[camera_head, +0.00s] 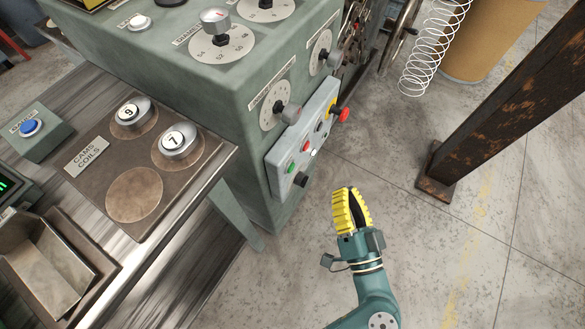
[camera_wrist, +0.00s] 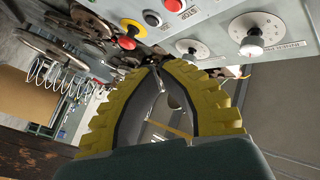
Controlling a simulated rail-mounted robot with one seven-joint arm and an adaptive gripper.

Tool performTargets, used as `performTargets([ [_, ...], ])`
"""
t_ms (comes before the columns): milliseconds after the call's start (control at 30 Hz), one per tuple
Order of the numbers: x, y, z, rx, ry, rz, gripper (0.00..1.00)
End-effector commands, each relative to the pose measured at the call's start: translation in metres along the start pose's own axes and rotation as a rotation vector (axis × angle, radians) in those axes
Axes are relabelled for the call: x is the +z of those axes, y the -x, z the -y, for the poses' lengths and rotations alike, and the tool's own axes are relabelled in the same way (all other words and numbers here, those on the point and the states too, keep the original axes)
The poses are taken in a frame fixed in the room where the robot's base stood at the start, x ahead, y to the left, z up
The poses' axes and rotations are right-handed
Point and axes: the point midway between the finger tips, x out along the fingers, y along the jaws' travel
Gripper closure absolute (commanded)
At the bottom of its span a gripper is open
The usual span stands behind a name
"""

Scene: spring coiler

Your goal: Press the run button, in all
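A grey control panel (camera_head: 279,160) is fixed to the side of the green machine. It carries a green button (camera_head: 291,167), a red button (camera_head: 305,146), black knobs and a red mushroom button (camera_head: 343,115) on a yellow plate. Their labels are too small to read in the head view, so I cannot confirm which one is run. My gripper (camera_head: 350,189) has yellow ribbed fingers and is apart from the panel, to its lower right. The fingertips come together in the wrist view (camera_wrist: 160,68), with nothing held. The mushroom button (camera_wrist: 132,28) shows there too; the green button does not.
Dials (camera_head: 273,106) sit beside the panel. A rusty post (camera_head: 480,130), a wire coil (camera_head: 422,70) and a tan drum (camera_head: 490,40) are at the right. The floor around my gripper is clear.

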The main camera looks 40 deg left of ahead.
Motion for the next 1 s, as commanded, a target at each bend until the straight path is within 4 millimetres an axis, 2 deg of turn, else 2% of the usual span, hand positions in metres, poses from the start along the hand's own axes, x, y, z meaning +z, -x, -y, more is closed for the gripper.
performTargets([
  [233,0.003,-0.006,0.005,-0.001,-0.001,0.002,1.0],
  [733,0.039,-0.054,0.04,-0.003,-0.001,0.003,1.0],
  [1000,0.045,-0.062,0.045,0.001,0.0,0.0,1.0],
])
